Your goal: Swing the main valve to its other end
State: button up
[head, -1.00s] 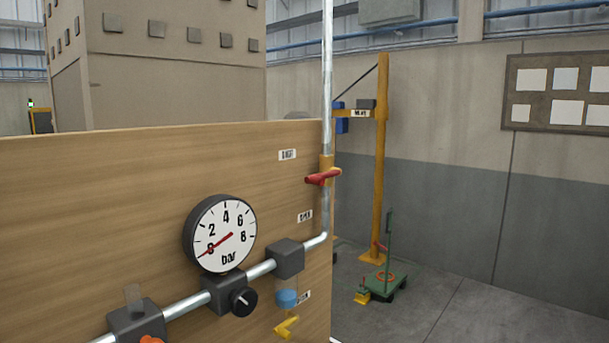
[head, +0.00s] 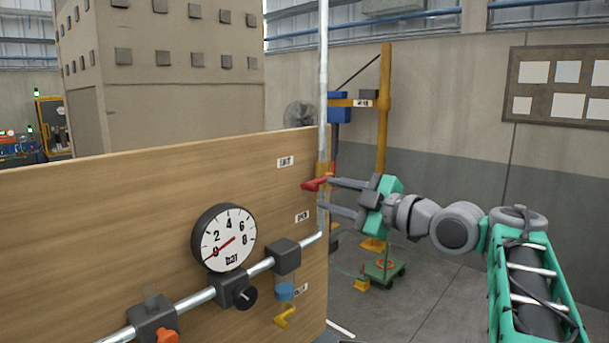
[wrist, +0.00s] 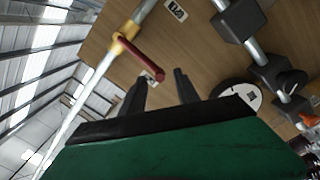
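The main valve has a red lever (head: 317,184) on a brass body (head: 322,168) in the upright pipe at the board's right edge. The lever sticks out across the pipe, to the left in the head view. My gripper (head: 328,194) comes in from the right with its two fingers apart, one at the lever's height and one below. In the wrist view the red lever (wrist: 142,58) points toward my open gripper (wrist: 162,76), and its end shows near the gap between the fingertips. I cannot tell whether a finger touches it.
A pressure gauge (head: 224,238) reads near 0. Small labels (head: 286,162) sit beside the valve.

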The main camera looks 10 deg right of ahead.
aim_at(308, 188)
jog(key=p+x, duration=0.1)
jog(key=x, duration=0.1)
jog(key=p+x, duration=0.1)
jog(key=x, duration=0.2)
jog(key=p+x, duration=0.1)
jog(key=x, duration=0.1)
jog(key=shift+w+a+r, duration=0.2)
jog(key=shift+a+r, duration=0.15)
jog(key=shift+a, duration=0.1)
jog(key=shift+c, duration=0.4)
grip_shut()
jog(key=shift+f, duration=0.25)
dwell(0.3)
